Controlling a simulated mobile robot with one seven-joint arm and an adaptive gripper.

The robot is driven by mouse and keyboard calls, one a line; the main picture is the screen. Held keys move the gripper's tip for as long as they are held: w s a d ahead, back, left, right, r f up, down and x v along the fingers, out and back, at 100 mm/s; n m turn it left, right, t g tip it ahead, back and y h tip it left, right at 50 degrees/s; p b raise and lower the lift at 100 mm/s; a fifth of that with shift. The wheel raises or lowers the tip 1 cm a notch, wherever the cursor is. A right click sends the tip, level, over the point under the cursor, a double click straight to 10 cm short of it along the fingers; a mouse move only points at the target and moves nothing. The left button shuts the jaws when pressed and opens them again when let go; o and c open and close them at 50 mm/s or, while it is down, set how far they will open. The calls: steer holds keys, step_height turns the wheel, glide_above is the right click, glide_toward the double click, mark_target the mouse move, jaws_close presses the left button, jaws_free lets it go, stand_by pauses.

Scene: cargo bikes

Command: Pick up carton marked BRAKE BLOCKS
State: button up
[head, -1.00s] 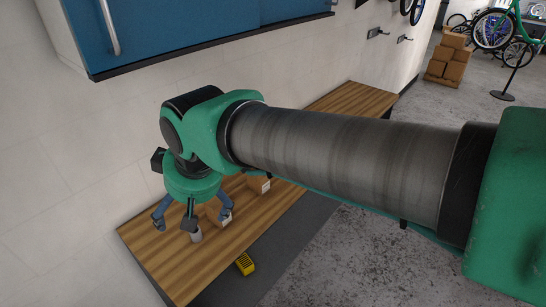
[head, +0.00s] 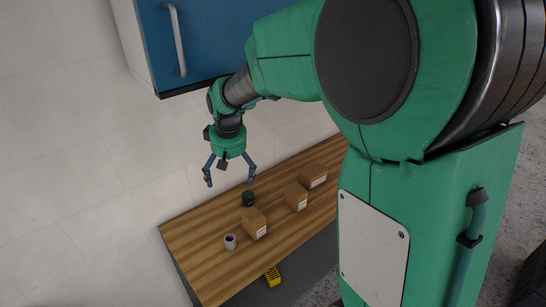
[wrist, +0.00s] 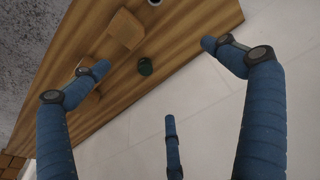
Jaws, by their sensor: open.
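Three brown cartons with small white labels stand on the wooden bench: a near one (head: 254,224), a middle one (head: 296,196) and a far one (head: 313,176). The labels are too small to read, so I cannot tell which is marked BRAKE BLOCKS. My gripper (head: 230,181) is open and empty, fingers pointing down, above and to the left of the cartons near the wall. In the wrist view, one carton (wrist: 125,30) shows beyond the open fingers (wrist: 157,56); another is partly hidden behind the left finger.
A dark green can (head: 248,198) and a grey-white cup (head: 230,242) stand on the bench (head: 205,270) near the closest carton. A blue cupboard (head: 215,35) hangs above, close to my arm. A yellow item (head: 272,276) lies below the bench's front edge.

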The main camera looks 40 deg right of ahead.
steer(key=w+d+f+g+p, duration=0.1)
steer(key=w+d+f+p, duration=0.1)
steer(key=w+d+f, duration=0.7)
steer(key=p, duration=0.3)
glide_toward(314, 171)
steer(key=d, duration=0.1)
steer(key=shift+w+d+r+m+y, duration=0.1)
steer(key=shift+r+m+y, duration=0.2)
steer(key=shift+r+y, duration=0.15)
steer(key=shift+w+f+b, duration=0.1)
steer(key=shift+w+f, duration=0.1)
steer(key=shift+f, duration=1.2)
steer(key=shift+w+f+b, duration=0.1)
steer(key=shift+w+f, duration=0.1)
steer(key=shift+f, duration=1.2)
steer(key=shift+w+f+b, duration=0.1)
steer(key=shift+w+f, duration=0.15)
steer(key=shift+f, duration=1.2)
steer(key=shift+f, duration=0.15)
steer(key=shift+w+f, duration=0.15)
steer(key=shift+f, duration=1.05)
steer(key=shift+w+f, duration=0.2)
steer(key=shift+f, duration=1.05)
